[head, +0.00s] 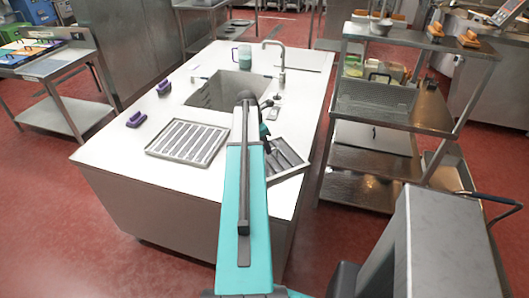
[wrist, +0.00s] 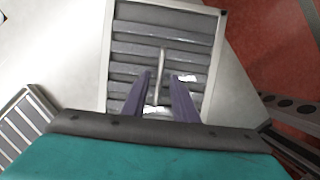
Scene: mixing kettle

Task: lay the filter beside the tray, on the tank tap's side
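The filter (head: 287,155) is a slatted metal panel lying on the white counter near its right edge, partly hidden by my arm in the head view. In the wrist view the filter (wrist: 125,48) fills the upper middle, with a thin wire handle (wrist: 161,62) standing across its slats. My gripper (wrist: 160,77) is over it, its two purple fingers apart on either side of the handle, with a gap showing on each side. The slatted tray (head: 187,142) lies flat to the left; its corner shows in the wrist view (wrist: 22,122).
Two purple-handled tools (head: 135,119) lie at the counter's left edge. A greenish jug (head: 243,58) stands at the back. A steel shelf rack (head: 370,190) stands to the right across a strip of red floor. The counter's front left is clear.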

